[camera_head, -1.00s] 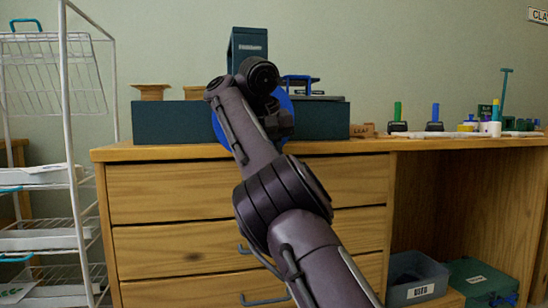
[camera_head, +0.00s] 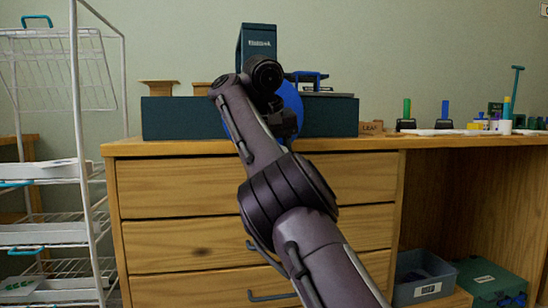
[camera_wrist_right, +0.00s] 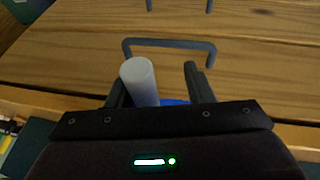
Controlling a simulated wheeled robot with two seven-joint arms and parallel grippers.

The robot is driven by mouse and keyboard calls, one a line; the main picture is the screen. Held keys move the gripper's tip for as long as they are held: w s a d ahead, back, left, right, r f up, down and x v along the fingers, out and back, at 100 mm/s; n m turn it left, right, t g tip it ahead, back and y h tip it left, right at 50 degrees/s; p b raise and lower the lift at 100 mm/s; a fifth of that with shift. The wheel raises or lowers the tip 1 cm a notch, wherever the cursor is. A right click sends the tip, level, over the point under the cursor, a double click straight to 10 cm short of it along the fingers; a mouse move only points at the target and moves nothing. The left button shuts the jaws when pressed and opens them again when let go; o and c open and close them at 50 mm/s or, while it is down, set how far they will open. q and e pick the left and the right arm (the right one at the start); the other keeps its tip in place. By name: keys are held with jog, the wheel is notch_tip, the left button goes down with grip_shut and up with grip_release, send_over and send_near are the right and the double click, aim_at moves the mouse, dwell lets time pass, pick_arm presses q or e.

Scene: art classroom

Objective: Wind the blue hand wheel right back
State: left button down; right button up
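The blue hand wheel (camera_head: 292,98) stands upright on the dark teal press (camera_head: 333,116) on the wooden desk. My right arm covers much of it in the head view. A blue part of it (camera_wrist_right: 175,102) also shows between the fingers in the right wrist view. A pale grey cylindrical knob (camera_wrist_right: 140,80) stands between the fingers of my right gripper (camera_wrist_right: 158,88), close to the left finger. A gap shows between the knob and the right finger, so the gripper is open. In the head view my arm hides its fingertips. My left gripper is not in view.
The wooden desk (camera_head: 350,180) has drawers with dark handles, one of them (camera_wrist_right: 170,45) near the gripper in the wrist view. A white wire rack (camera_head: 80,150) stands at the left. Rollers and paint pots (camera_head: 500,126) lie on the right. Boxes (camera_head: 420,270) sit below.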

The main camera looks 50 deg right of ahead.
jog(key=p+v, duration=0.4)
jog(key=v, duration=0.4)
dwell(0.6)
jog(key=shift+f, duration=0.1)
